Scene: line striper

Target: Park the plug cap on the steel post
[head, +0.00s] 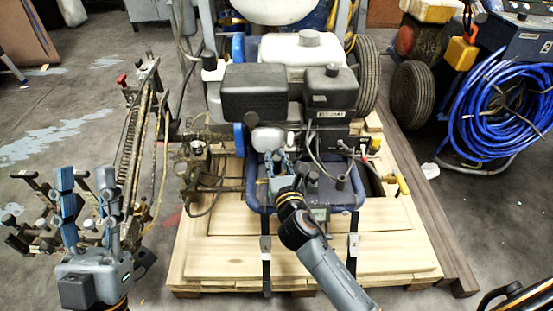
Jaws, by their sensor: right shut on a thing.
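My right gripper (275,157) reaches in from the lower right to the front of the engine (290,95) on the line striper. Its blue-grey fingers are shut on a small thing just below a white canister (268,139). I take this to be the plug cap, but the fingers hide it. I cannot pick out the steel post with certainty. A short dark upright (340,183) stands on the blue-framed deck, right of the gripper. My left gripper (86,185) is open and empty at the lower left, fingers pointing up, well apart from the engine.
The machine stands on a wooden pallet (220,268) with two dark straps. Dark cables loop right of my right gripper, near a yellow-handled valve (402,184). A metal rack with arms (35,215) is behind my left gripper. A blue hose coil (500,110) is at the right.

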